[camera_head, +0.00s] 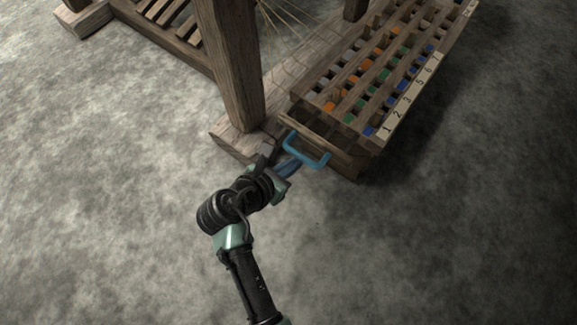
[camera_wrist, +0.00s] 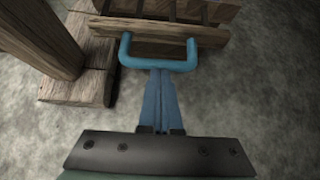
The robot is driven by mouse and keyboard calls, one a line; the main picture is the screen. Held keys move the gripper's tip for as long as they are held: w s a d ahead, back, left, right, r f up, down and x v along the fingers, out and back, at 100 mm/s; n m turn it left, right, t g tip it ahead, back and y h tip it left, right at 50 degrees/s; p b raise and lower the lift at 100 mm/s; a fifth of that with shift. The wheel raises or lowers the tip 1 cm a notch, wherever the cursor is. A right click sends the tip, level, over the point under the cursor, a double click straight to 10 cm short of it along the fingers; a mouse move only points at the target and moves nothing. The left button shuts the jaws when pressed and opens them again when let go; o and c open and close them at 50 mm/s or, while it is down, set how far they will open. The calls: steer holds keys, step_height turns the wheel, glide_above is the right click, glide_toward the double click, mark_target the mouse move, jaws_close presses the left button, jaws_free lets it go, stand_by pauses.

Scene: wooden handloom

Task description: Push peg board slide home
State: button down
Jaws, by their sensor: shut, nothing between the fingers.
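The peg board slide (camera_head: 318,118) is a wooden slatted rack with a blue U-shaped handle (camera_head: 307,150) on its near end. Rows of orange, green and blue pegs and a pale number strip (camera_head: 411,95) show on its top. In the wrist view the handle (camera_wrist: 158,64) stands out from the wooden end face (camera_wrist: 160,32). My gripper (camera_head: 293,163) is at the handle, with its blue fingers (camera_wrist: 159,92) shut together and empty. The fingertips meet or lie just under the handle's bar; I cannot tell whether they touch it.
A thick wooden loom post (camera_head: 231,65) on a floor beam (camera_head: 238,139) stands close to the left of the handle. The post also shows in the wrist view (camera_wrist: 42,38). A slatted loom part (camera_head: 172,30) is at the back left. The grey floor is clear in front and at right.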

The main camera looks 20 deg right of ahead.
mark_target(316, 144)
steer(key=w+d+p, duration=0.2)
steer(key=d+p, duration=0.1)
steer(key=w+d+p, duration=0.1)
steer(key=d+p, duration=0.1)
steer(key=shift+r, duration=0.2)
steer(key=shift+w+d+f, duration=0.15)
steer(key=shift+d, duration=0.2)
steer(key=shift+s+a+r+p, duration=0.2)
steer(key=shift+s+a+p, duration=0.1)
steer(key=shift+p, duration=0.25)
steer(key=a+f+p+v, duration=0.1)
steer(key=p+v, duration=0.7)
steer(key=v, duration=0.4)
steer(key=shift+s+a, duration=0.25)
steer(key=shift+s, duration=0.15)
steer(key=shift+r, duration=0.1)
